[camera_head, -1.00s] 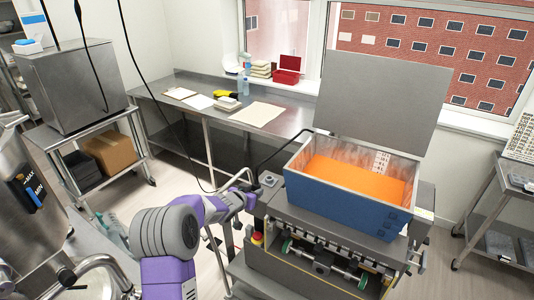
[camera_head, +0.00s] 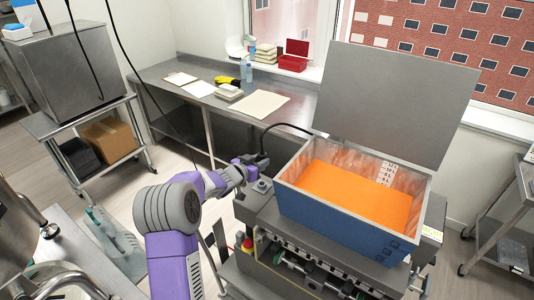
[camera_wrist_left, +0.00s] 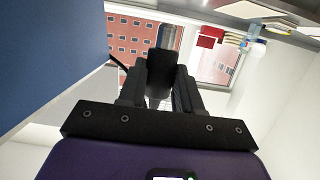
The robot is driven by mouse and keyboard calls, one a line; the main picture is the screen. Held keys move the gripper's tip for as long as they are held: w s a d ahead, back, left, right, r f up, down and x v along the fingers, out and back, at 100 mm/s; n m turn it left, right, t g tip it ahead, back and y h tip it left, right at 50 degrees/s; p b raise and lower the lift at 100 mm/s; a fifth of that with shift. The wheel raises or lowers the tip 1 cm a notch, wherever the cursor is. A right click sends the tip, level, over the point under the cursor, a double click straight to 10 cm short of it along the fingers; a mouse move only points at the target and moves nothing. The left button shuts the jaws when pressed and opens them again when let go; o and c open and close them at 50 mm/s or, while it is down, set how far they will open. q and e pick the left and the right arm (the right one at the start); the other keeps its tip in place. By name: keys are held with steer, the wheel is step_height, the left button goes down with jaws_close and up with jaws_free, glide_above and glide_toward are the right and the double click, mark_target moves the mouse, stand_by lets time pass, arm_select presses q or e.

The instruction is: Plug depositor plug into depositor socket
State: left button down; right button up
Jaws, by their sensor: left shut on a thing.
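My left gripper (camera_head: 256,161) is at the back left corner of the depositor (camera_head: 330,215), just behind a small grey box with a round knob (camera_head: 262,186) on its top. In the left wrist view, its two dark fingers are shut on a black block (camera_wrist_left: 161,70), which appears to be the depositor plug. A black cable (camera_head: 290,126) arcs from beside the gripper toward the hopper's back; part of it also shows in the left wrist view (camera_wrist_left: 118,62). I cannot make out the depositor socket or whether the plug touches it. My right gripper is not in view.
The blue hopper (camera_head: 325,222) holds orange material, its grey lid (camera_head: 405,95) raised. A steel bench (camera_head: 190,120) with papers stands behind. Black cables (camera_head: 86,50) hang from above at left. A steel cart (camera_head: 500,225) stands at right. Floor between bench and depositor looks clear.

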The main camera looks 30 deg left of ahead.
arm_select(q)
steer(key=shift+w, duration=0.3)
steer(key=shift+v, duration=0.9)
steer(key=shift+w+f+b, duration=0.2)
steer(key=shift+f+b, duration=2.3)
steer(key=shift+f, duration=0.65)
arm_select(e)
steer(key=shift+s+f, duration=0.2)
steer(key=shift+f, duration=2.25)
arm_select(q)
steer(key=shift+f, duration=0.1)
steer(key=shift+f+b, duration=1.05)
steer(key=shift+f, duration=0.15)
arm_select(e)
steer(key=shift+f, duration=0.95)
arm_select(q)
steer(key=c, duration=0.7)
jaws_free()
